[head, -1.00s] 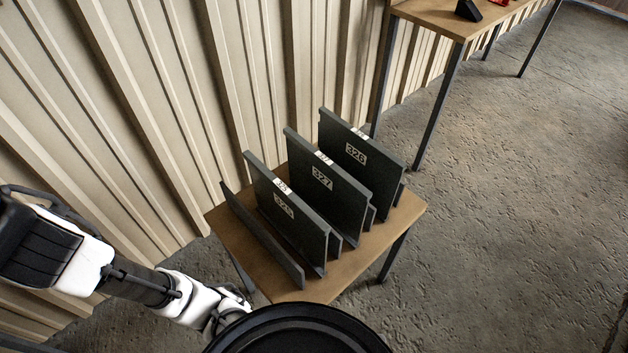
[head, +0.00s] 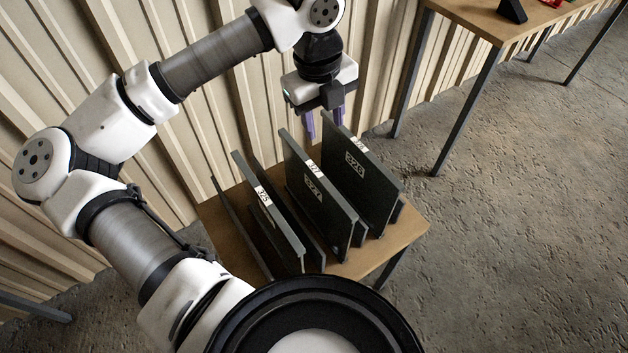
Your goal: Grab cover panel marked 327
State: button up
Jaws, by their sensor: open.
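The cover panel marked 327 (head: 316,201) is a dark grey plate standing on edge in the middle of a row on a small wooden table. Its number shows on its face and on a white label on its top edge. Panel 326 (head: 362,178) stands to its right, and a panel with a top label that seems to read 325 (head: 269,208) stands to its left. My gripper (head: 324,124) has purple fingers pointing down, open and empty. In the picture it appears near the far upper ends of panels 327 and 326; its exact height over them is unclear.
Thin dark dividers (head: 240,225) stand between and beside the panels on the small table (head: 400,238). A corrugated wall (head: 215,120) rises close behind. A second table (head: 470,22) at upper right holds a black wedge (head: 512,10) and something red. The floor at right is clear.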

notch_tip(320, 180, down, 2)
jog(key=a+y, duration=0.1)
jog(key=a, duration=0.1)
jog(key=p, duration=0.2)
send_over(314, 168)
jog(key=shift+n, duration=0.4)
notch_tip(314, 168, down, 7)
jog(key=shift+w+a, duration=0.1)
jog(key=shift+a, duration=0.05)
jog(key=shift+s+f+p, duration=0.2)
jog(key=shift+f+p, duration=0.85)
jog(key=shift+f, duration=1.85)
jog(key=shift+d, duration=0.2)
grip_shut()
jog(key=shift+r, duration=0.1)
